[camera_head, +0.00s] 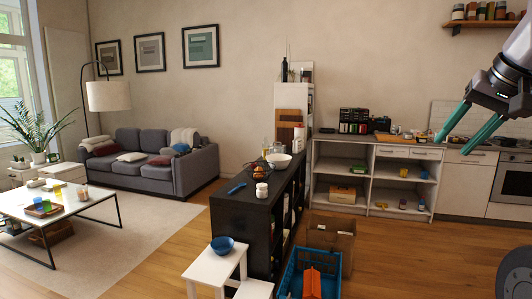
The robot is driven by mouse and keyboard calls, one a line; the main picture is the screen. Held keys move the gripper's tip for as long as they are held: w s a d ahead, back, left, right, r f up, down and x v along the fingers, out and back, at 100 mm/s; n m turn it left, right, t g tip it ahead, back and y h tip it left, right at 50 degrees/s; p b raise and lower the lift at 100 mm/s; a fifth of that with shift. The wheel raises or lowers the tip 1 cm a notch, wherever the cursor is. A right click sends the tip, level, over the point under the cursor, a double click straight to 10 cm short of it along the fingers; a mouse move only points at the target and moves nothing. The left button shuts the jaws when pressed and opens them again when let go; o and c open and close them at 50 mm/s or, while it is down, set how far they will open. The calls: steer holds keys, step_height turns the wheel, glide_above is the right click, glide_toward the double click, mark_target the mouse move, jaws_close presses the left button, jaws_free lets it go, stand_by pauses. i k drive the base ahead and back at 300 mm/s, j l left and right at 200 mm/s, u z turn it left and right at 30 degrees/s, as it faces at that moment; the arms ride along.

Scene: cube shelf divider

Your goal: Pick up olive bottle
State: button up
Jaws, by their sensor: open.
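My gripper (453,146) is at the upper right, its two teal fingers spread apart with nothing between them. It appears in front of the kitchen counter, far from the bottles. A tall dark bottle (284,70) stands upright on top of the white cabinet against the back wall. A small pale, clear-looking bottle (265,147) stands at the far end of the black cube shelf divider (236,212). At this size I cannot tell which, if either, is the olive bottle.
On the divider stand a white bowl (279,160), white jars (261,190) and a blue item (237,188). A white step stool (211,267) with a blue bowl (222,245), a blue crate (291,275) and a cardboard box (333,236) stand nearby. Open floor lies left of the stool.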

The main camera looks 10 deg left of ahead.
mark_target(265, 144)
steer(key=i+j+u, duration=0.4)
steer(key=j+u, duration=0.25)
steer(key=i+j+u, duration=0.2)
steer(key=j+u, duration=0.25)
steer(key=i+j+u, duration=0.2)
steer(key=u, duration=0.25)
steer(key=i+j+u, duration=0.15)
steer(key=i+u, duration=0.25)
steer(key=i+j+u, duration=0.15)
steer(key=u, duration=0.3)
steer(key=i+u, duration=0.35)
steer(key=i, duration=0.95)
steer(key=i+z, duration=0.45)
steer(key=i+j+z, duration=0.2)
steer(key=i+z, duration=0.25)
steer(key=i, duration=0.15)
steer(key=i+l+z, duration=0.2)
steer(key=z, duration=0.3)
steer(key=i+z, duration=0.5)
steer(key=i+j+z, duration=0.1)
steer(key=i+z, duration=0.2)
steer(key=z, duration=0.15)
steer(key=i+j+z, duration=0.1)
steer(key=i+z, duration=0.35)
steer(key=i, duration=1.1)
steer(key=i+j+z, duration=0.1)
steer(key=i+z, duration=0.35)
steer(key=i+j+z, duration=0.85)
steer(key=i+l, duration=0.1)
